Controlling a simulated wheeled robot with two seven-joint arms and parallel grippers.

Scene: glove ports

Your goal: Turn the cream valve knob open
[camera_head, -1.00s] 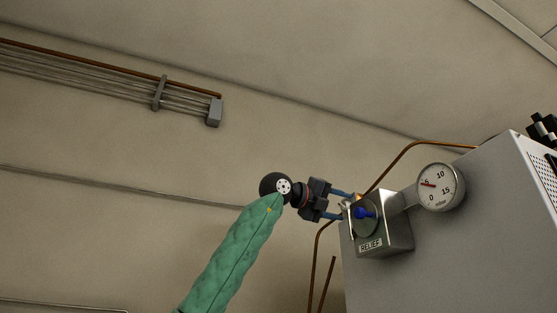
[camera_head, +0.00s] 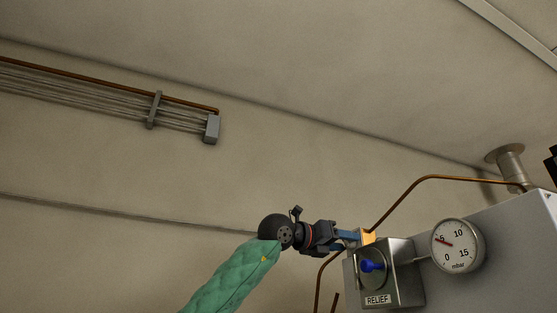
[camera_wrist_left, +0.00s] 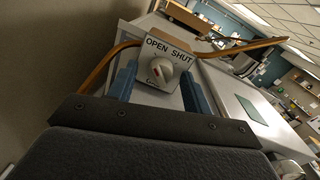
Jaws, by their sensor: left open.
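The cream valve knob (camera_wrist_left: 160,70) shows in the left wrist view, on a light plate (camera_wrist_left: 168,45) lettered OPEN on the left and SHUT on the right. It has a small red mark on its face. My left gripper (camera_wrist_left: 158,75) is open, with one blue finger on each side of the knob. I cannot tell if either finger touches it. My right gripper is not in view.
A blue knob (camera_head: 372,266) is on the RELIEF box, with a round mbar gauge (camera_head: 457,246) to its right. A copper pipe (camera_head: 420,179) bends close above my left gripper. A grey cabinet (camera_head: 510,260) stands at right. The wall space at upper middle is clear.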

